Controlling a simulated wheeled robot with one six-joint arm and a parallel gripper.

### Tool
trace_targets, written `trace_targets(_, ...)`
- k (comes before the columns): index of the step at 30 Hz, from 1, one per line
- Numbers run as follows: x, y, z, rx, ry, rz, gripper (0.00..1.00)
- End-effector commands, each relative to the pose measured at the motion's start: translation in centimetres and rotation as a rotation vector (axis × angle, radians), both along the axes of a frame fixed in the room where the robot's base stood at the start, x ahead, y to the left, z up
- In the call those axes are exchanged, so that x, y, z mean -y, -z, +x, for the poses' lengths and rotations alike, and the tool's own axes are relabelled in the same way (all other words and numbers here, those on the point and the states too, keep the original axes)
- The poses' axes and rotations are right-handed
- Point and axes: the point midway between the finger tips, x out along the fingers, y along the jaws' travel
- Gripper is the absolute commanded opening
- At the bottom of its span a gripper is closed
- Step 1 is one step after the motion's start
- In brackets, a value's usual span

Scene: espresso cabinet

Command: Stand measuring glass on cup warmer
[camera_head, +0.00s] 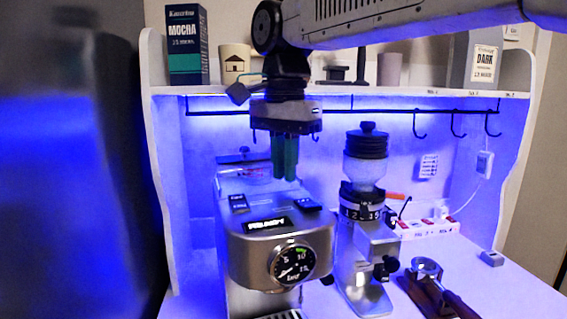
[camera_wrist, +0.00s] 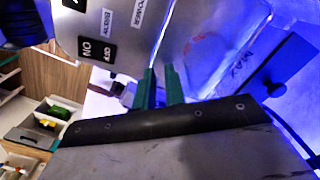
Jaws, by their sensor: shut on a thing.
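The espresso machine (camera_head: 280,245) stands in the cabinet, its flat top serving as the cup warmer (camera_head: 262,190). A clear, low shape with red marks, which looks like the measuring glass (camera_head: 245,174), shows at the rear of this top, just left of my fingers. Faint red marks of the glass (camera_wrist: 203,45) also show in the wrist view. My gripper (camera_head: 285,178) points down over the machine top, its green fingers close together. In the wrist view the fingers (camera_wrist: 162,72) have a narrow gap. The glass is see-through, so its outline and its contact with the top are unclear.
A grinder (camera_head: 368,225) stands close to the right of the machine. A portafilter (camera_head: 432,275) rests on a stand farther right. A hook rail (camera_head: 352,111) runs behind my gripper under the shelf (camera_head: 420,91), which carries a mocha box (camera_head: 187,45) and cups.

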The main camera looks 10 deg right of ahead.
Motion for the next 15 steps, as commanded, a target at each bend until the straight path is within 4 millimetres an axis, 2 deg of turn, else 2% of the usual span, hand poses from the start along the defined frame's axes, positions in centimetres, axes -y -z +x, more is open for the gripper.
trace_targets(10, -0.03, 0.31, 0.0, 0.002, 0.0, 0.001, 0.0)
trace_targets(11, -0.03, 0.36, 0.0, 0.002, 0.0, 0.001, 0.14)
trace_targets(13, -0.03, 0.33, 0.0, 0.002, 0.0, 0.001, 0.34)
trace_targets(15, -0.03, 0.33, 0.0, 0.002, 0.0, 0.001, 0.34)
